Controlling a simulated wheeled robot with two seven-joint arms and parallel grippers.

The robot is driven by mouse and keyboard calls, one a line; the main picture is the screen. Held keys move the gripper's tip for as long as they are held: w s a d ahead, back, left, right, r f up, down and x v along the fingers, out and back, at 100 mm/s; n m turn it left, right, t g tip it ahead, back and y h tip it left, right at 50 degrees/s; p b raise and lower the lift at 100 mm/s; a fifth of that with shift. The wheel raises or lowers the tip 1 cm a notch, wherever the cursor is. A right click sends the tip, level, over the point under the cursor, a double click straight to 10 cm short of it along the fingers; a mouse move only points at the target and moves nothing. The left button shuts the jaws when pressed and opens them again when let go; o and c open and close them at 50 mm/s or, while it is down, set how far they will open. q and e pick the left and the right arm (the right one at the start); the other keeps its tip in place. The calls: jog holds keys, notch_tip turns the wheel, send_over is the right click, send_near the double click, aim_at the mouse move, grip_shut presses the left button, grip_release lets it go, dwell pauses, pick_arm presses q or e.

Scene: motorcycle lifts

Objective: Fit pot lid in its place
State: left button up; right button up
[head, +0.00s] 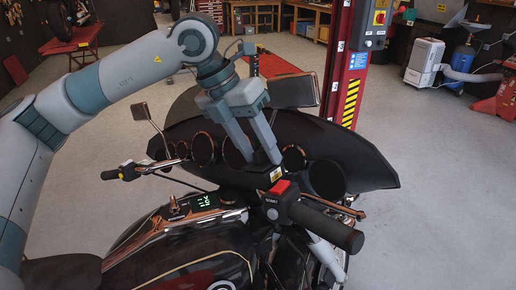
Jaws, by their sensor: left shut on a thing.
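My left gripper (264,160) reaches down over the motorcycle's right handlebar, its two fingers closed around a small dark piece. This piece appears to be the pot lid, but it is small and dark and its outline merges with the black fairing behind. Just below the fingertips is a small black pot (268,182) with a yellow label, next to the red switch (280,187) on the handlebar. I cannot tell whether the lid touches the pot or hangs just above it. My right gripper is not in view.
The motorcycle's black fairing (350,160) with round gauges and a windscreen stands close behind the gripper. The right handlebar grip (325,225), tank (190,260) and left handlebar (135,172) surround it. A red lift post (345,60) stands behind. Grey floor (440,180) is clear at right.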

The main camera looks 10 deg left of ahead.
pick_arm(q)
jog(key=o, duration=1.1)
jog(key=shift+a+r, duration=0.2)
jog(key=shift+r, duration=0.25)
jog(key=b+v, duration=0.4)
jog(key=v, duration=1.2)
jog(key=shift+a+r+b, duration=0.15)
jog(key=shift+r+b, duration=0.05)
jog(key=shift+b, duration=0.15)
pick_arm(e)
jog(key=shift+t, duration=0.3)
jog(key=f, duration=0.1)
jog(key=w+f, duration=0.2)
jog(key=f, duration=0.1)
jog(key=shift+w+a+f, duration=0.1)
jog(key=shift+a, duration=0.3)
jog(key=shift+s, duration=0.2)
pick_arm(q)
jog(key=shift+f, duration=0.1)
